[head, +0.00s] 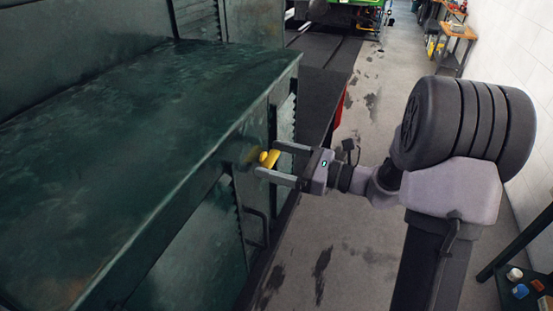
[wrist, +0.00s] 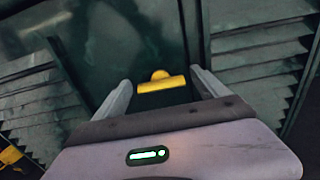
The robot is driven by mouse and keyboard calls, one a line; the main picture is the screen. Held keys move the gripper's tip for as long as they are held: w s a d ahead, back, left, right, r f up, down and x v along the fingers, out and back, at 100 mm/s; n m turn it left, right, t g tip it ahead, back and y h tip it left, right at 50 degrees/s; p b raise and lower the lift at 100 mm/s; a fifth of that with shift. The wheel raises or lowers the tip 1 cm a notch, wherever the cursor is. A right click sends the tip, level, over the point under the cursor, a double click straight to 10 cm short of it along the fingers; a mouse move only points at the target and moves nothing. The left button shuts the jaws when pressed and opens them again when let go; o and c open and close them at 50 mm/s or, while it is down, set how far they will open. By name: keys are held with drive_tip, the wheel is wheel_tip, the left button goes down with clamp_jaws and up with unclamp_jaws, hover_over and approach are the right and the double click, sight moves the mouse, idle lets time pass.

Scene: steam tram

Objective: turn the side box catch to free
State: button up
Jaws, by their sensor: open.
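The side box catch is a small yellow turn handle (head: 268,159) on the side of the dark green box (head: 150,95), just under the lid's edge. In the wrist view the yellow catch (wrist: 162,84) shows a bar lying nearly level across the picture, with a round hub behind it. My gripper (head: 266,162) is open, its two fingers pointing at the box. In the wrist view the fingers (wrist: 161,88) stand on either side of the catch, with gaps between them and the bar's ends. I cannot tell whether either finger touches it.
Louvred panels (wrist: 262,65) flank the catch on the box's side. A dark handrail (head: 257,226) is below it. A concrete floor (head: 345,240) runs along the tram, with a workbench (head: 457,31) far back and a dark shelf (head: 530,290) with small items at the lower right.

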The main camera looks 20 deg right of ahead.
drive_tip(key=shift+c, duration=0.4)
drive_tip(key=c, duration=1.3)
drive_tip(key=shift+p, duration=0.35)
drive_tip(key=m+p, duration=0.3)
drive_tip(key=shift+r, duration=0.25)
drive_tip(key=m+p, duration=0.5)
drive_tip(key=shift+w+d+f+m+p, duration=0.1)
drive_tip(key=shift+w+m+p, duration=0.05)
drive_tip(key=shift+m+p, duration=0.2)
drive_tip(key=m+p, duration=0.4)
drive_tip(key=m, duration=0.1)
drive_tip(key=shift+f, duration=0.1)
drive_tip(key=shift+f+m+p, duration=0.15)
drive_tip(key=shift+m+p, duration=0.6)
drive_tip(key=shift+m, duration=0.35)
drive_tip(key=shift+f+m+p, duration=0.1)
drive_tip(key=shift+m+p, duration=0.6)
drive_tip(key=shift+m, duration=0.35)
